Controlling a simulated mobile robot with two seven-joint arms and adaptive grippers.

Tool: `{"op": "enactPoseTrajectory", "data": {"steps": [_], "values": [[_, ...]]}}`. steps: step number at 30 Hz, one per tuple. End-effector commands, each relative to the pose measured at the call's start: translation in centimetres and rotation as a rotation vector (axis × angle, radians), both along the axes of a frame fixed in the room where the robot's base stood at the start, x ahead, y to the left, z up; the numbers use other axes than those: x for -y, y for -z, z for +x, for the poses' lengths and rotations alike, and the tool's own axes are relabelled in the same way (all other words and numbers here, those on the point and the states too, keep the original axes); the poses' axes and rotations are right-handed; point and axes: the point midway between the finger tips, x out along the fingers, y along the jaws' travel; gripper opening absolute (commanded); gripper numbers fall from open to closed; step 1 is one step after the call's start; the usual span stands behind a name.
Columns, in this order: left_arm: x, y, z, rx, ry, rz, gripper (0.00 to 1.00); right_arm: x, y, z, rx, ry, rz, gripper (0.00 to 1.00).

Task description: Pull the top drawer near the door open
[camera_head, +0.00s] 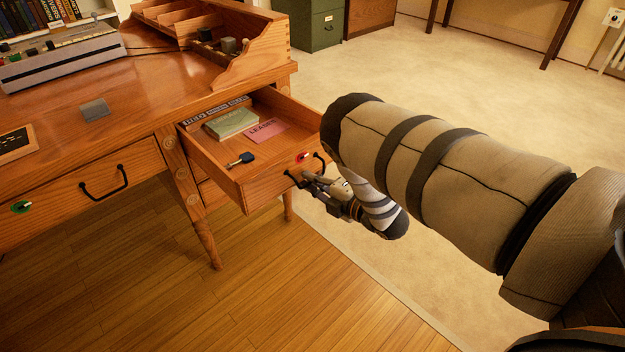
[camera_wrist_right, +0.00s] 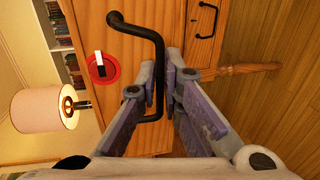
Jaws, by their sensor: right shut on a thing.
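The top drawer (camera_head: 228,165) at the desk's right end stands pulled out, with its inside showing. It holds a green book (camera_head: 232,123), a pink card (camera_head: 265,131) and a dark key-like item (camera_head: 240,159). My right gripper (camera_head: 308,181) is shut on the black drawer handle (camera_head: 320,165) at the drawer front. In the right wrist view the fingers (camera_wrist_right: 170,95) close around the black bar handle (camera_wrist_right: 155,38), beside a red round piece (camera_wrist_right: 102,68) on the wooden front. My arm hides part of the room behind it. My left gripper is not in view.
The wooden desk (camera_head: 75,115) carries a grey device (camera_head: 65,58) and an organiser. A second drawer (camera_head: 85,190) with a black handle is shut at left. A green cabinet (camera_head: 318,25) stands behind. The floor in front is clear.

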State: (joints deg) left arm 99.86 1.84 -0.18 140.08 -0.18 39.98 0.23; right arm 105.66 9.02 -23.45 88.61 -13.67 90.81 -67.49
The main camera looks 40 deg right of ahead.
Motion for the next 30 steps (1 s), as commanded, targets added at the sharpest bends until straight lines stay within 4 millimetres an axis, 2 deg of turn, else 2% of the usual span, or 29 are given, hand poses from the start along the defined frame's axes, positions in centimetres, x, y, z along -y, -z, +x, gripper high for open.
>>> {"op": "enactPoseTrajectory", "data": {"steps": [7,8,9,10,20,23,30], "values": [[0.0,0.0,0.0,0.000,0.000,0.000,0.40,0.0,-0.1,0.0,0.001,-0.001,0.000,0.00],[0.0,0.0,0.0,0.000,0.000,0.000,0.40,0.0,-0.1,0.0,0.001,-0.001,0.000,0.14],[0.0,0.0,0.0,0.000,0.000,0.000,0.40,0.0,-0.1,0.0,0.001,-0.001,0.000,0.23],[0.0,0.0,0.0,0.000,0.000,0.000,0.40,0.0,-0.1,0.0,0.001,-0.001,0.000,0.28],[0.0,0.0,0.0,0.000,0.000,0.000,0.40,0.1,0.0,-0.4,-0.002,0.001,0.000,0.28],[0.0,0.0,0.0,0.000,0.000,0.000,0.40,0.2,-0.3,-2.2,-0.004,0.001,0.000,0.28],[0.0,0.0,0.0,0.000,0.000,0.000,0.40,0.7,-1.6,-8.5,-0.004,0.001,-0.001,0.28]]}}
